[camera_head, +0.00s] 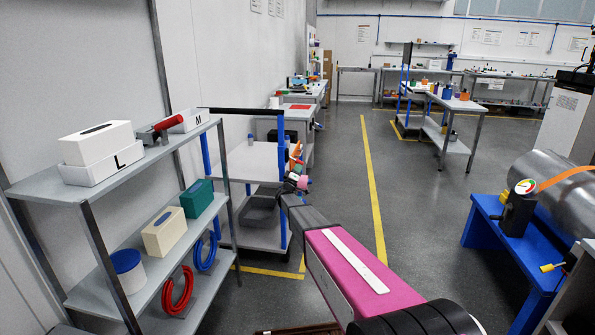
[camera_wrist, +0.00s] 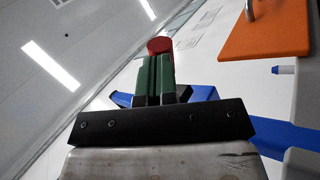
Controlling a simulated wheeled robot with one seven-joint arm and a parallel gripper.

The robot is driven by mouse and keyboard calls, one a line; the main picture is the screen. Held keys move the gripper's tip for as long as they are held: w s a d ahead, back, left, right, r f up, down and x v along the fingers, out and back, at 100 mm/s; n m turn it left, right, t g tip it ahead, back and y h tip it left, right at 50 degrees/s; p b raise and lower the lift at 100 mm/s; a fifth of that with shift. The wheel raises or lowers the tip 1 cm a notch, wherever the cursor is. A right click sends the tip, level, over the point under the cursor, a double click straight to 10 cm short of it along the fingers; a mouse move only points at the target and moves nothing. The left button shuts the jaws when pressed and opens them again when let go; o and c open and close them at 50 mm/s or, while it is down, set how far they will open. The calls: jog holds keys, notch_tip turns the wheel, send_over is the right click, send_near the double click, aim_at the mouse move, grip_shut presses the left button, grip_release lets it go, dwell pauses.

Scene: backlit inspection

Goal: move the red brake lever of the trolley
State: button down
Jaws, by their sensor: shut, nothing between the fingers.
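The trolley (camera_head: 256,163) with grey decks and blue posts stands left of centre in the head view. Beside its right post are small orange and reddish parts; I cannot tell there which is the brake lever. My gripper (camera_head: 298,178) is at that side of the trolley, small and partly hidden by my arm. In the wrist view my gripper (camera_wrist: 160,58) has its two dark green fingers shut together, with nothing between them. A red round end (camera_wrist: 160,45), probably the brake lever's, shows just beyond the fingertips. I cannot tell whether they touch.
A grey shelf rack (camera_head: 125,180) with boxes and hoses stands at the left. A blue stand (camera_head: 480,228) with a metal cylinder is at the right. The floor between, with a yellow line, is clear. An orange panel (camera_wrist: 262,38) is at the wrist view's upper right.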

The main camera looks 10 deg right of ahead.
jog(key=shift+r, duration=0.1)
notch_tip(320, 180, up, 7)
jog(key=d+n+t+y, duration=0.1)
jog(key=n+t+y, duration=0.3)
jog(key=n+y, duration=0.8)
jog(key=n, duration=0.6)
jog(key=shift+s+d+r, duration=0.2)
jog(key=shift+s+d, duration=0.1)
jog(key=shift+r, duration=0.2)
